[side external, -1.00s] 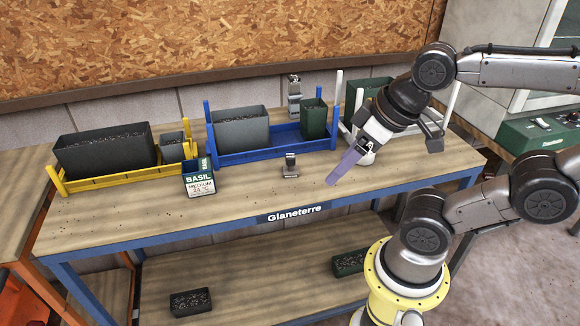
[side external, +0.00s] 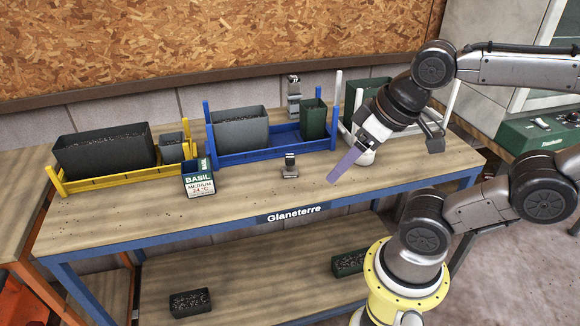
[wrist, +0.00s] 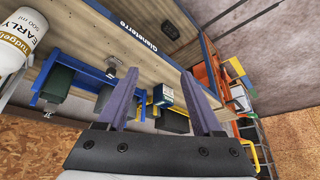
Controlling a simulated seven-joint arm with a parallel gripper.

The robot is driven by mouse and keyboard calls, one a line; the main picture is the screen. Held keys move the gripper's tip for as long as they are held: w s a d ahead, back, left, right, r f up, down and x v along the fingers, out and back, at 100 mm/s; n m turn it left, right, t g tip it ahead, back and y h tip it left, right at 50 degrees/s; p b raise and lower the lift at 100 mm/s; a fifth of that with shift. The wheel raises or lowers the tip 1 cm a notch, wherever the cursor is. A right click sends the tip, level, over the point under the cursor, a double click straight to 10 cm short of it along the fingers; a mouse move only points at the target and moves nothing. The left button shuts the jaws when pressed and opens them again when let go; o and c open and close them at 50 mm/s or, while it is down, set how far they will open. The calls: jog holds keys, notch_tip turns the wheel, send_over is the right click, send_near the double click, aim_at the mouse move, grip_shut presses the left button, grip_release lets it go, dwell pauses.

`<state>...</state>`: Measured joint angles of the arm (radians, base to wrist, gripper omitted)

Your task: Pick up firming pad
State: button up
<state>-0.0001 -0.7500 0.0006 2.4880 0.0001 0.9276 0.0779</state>
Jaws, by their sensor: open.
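A small grey metal piece with an upright grip on a flat foot (side external: 290,166) stands on the bench, in front of the blue rack; it looks like the firming pad. It also shows in the wrist view (wrist: 112,66). A similar taller grey piece (side external: 294,95) stands behind the blue rack, so I cannot be sure which is which. My gripper (side external: 333,180) is above the bench to the right of the nearer piece, apart from it, tilted down. In the wrist view its two purple fingers (wrist: 160,75) are open with nothing between them.
A blue rack (side external: 270,151) holds a grey planter (side external: 240,133) and a green pot (side external: 313,119). A yellow rack (side external: 125,175) holds dark soil planters. A BASIL card box (side external: 198,180) stands left. A white labelled bottle (wrist: 14,42) is near my gripper. The front bench is mostly clear.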

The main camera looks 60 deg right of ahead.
jog(key=w+d+r+m, duration=0.1)
jog(key=w+r+m, duration=0.2)
jog(key=w+r, duration=0.2)
jog(key=m+g, duration=0.5)
jog(key=m, duration=0.2)
send_over(290, 156)
notch_tip(290, 156, down, 8)
jog(key=r, duration=0.1)
notch_tip(290, 156, down, 8)
jog(key=shift+w+a, duration=0.15)
jog(key=shift+d+f, duration=0.2)
jog(key=shift+f, duration=2.55)
grip_shut()
